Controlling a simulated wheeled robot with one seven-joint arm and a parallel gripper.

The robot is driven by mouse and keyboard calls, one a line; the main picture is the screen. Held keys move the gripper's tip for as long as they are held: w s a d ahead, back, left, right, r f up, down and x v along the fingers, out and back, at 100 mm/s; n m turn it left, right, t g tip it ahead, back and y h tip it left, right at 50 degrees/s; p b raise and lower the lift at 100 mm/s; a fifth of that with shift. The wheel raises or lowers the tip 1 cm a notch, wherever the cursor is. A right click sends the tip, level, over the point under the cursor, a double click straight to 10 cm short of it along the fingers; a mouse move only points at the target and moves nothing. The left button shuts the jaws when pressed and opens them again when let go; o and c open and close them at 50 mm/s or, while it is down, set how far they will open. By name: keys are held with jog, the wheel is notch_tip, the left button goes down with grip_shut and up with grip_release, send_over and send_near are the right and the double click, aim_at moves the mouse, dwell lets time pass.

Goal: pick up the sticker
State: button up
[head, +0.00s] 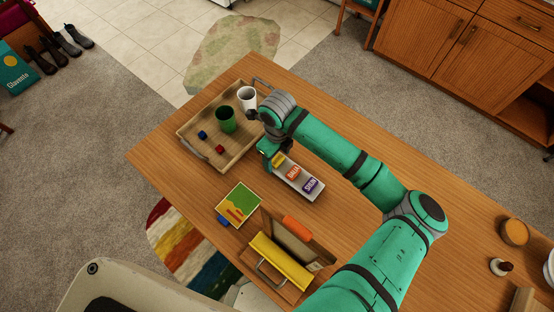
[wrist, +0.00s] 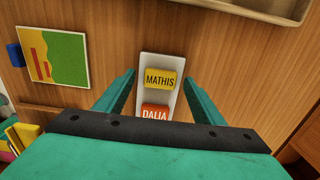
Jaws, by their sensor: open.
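A pale strip (head: 301,189) lies on the wooden table and carries coloured name stickers. The yellow sticker (wrist: 161,78) reads MATHIS and sits at the strip's far end in the wrist view. The orange-red sticker (wrist: 155,111) reads DALIA and is partly hidden by my gripper's body. A purple sticker (head: 311,185) shows in the head view, at the strip's lower right end. My gripper (head: 270,157) is open above the strip's upper left end. In the wrist view its two fingers stand on either side of the strip, and nothing is held.
A wooden tray (head: 188,137) holds a green cup (head: 226,120), a white cup (head: 247,98), a blue cube (head: 202,134) and a red cube (head: 220,149). A picture card (head: 240,202) lies nearby. A wooden holder with a yellow item (head: 280,262) stands near the front edge.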

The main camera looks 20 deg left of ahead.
jog(key=c, duration=1.1)
jog(key=shift+r, duration=0.1)
